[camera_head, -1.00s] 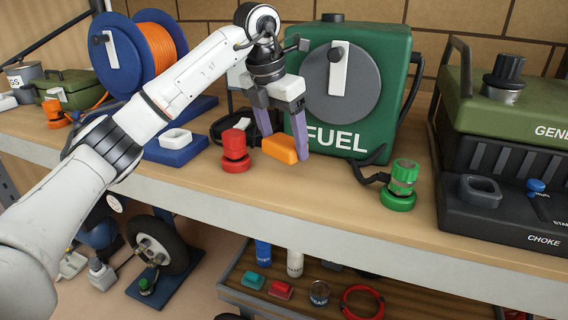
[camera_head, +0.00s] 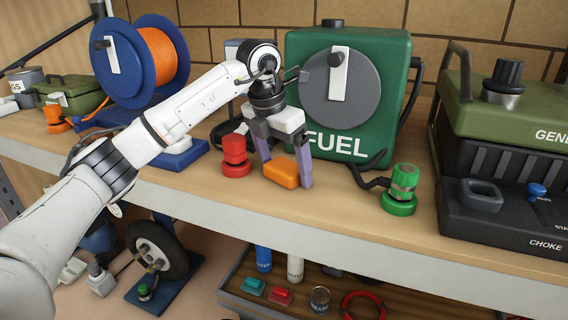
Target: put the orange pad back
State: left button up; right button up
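The orange pad (camera_head: 281,172) is a small block between the two purple-grey fingers of my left gripper (camera_head: 284,168), in front of the green FUEL can (camera_head: 352,75). The fingers stand on either side of the pad and appear closed on it. The pad is near the front part of the wooden shelf (camera_head: 330,212); I cannot tell whether it touches the surface. My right gripper is out of view.
A red knob-like piece (camera_head: 235,156) stands just left of the pad. A green fitting (camera_head: 400,190) stands to the right, by a black hose. The green-and-black generator (camera_head: 505,150) fills the right. A lower tray (camera_head: 235,284) holds small items.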

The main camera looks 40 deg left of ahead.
pick_arm(q)
jog(key=shift+r, duration=0.25)
jog(key=v, duration=1.1)
jog(key=shift+r+p, duration=0.4)
jog(key=shift+s, duration=0.2)
